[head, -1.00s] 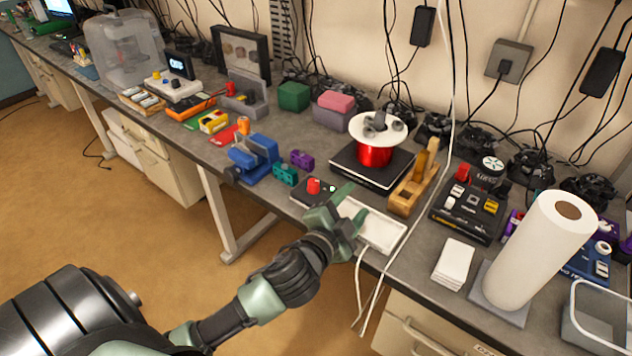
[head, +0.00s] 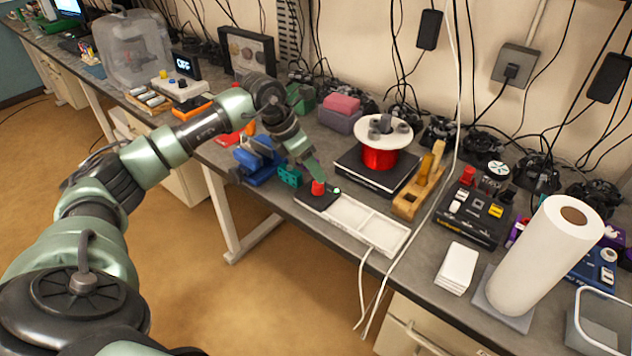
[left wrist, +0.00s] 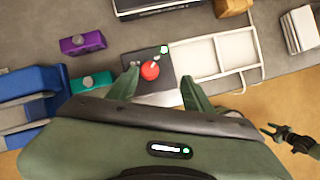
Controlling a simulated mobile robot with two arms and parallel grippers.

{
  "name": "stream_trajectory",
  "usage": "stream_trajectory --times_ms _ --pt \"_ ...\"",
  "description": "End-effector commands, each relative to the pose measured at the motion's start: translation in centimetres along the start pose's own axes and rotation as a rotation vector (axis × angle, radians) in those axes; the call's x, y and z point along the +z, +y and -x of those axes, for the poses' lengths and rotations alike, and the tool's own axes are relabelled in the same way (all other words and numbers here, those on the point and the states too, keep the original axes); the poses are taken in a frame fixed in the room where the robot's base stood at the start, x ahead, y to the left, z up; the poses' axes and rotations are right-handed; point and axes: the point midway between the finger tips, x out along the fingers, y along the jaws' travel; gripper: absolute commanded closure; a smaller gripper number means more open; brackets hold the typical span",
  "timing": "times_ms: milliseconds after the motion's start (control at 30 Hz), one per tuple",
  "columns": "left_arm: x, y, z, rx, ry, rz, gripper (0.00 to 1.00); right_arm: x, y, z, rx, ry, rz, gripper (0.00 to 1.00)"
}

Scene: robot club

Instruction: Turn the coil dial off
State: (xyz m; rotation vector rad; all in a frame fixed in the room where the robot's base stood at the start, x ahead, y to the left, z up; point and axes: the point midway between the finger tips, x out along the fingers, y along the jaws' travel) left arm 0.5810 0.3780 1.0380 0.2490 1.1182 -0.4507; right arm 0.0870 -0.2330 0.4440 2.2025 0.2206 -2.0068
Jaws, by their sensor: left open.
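A red dial (head: 318,187) stands on a small black box (head: 312,201) near the bench's front edge, with a lit green light (head: 337,190) beside it. My left gripper (head: 313,170) is open, pointing down just over the box. In the left wrist view the red dial (left wrist: 150,70) shows between and slightly beyond the two fingertips of my left gripper (left wrist: 160,82), nearer the left finger. Contact between finger and dial cannot be told. In the left wrist view my right gripper (left wrist: 270,132) is small at the right edge, fingers apart, away from the bench.
A white divided tray (head: 365,222) adjoins the box on the right. A red coil spool (head: 379,158) on a black base stands behind. A teal block (head: 290,176), a purple block (left wrist: 82,43) and a blue vise (head: 253,160) lie left. A dark display (head: 187,65) reads "OFF".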

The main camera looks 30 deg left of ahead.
Motion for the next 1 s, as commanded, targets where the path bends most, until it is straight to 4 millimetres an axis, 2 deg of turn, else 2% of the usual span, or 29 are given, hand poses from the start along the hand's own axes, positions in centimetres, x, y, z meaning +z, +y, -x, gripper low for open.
stream_trajectory --times_ms 33,167,433,600,733,967,1000 --pt "-0.6 0.9 0.5 0.024 0.026 0.002 0.49 0.0 0.1 0.0 0.001 0.000 0.000 0.53" --pt "-1.1 1.5 0.0 0.038 0.049 0.003 0.49 0.0 0.2 0.4 0.002 -0.001 0.001 0.53" --pt "-1.2 1.4 -4.3 0.033 0.048 0.003 0.49 -0.1 0.4 1.8 0.004 -0.001 0.003 0.53" --pt "-1.2 1.5 -6.3 0.034 0.044 0.004 0.49 -0.1 0.4 2.2 0.004 -0.001 0.003 0.53" --pt "-1.3 1.5 -7.0 0.034 0.044 0.002 0.49 -0.1 0.4 2.3 0.004 -0.001 0.003 0.53" --pt "-1.3 1.5 -7.2 0.035 0.043 0.002 0.49 -0.1 0.4 2.2 0.004 -0.001 0.003 0.53" --pt "-1.3 1.5 -7.2 0.035 0.043 0.002 0.58 -0.1 0.4 2.2 0.004 -0.001 0.003 0.53"
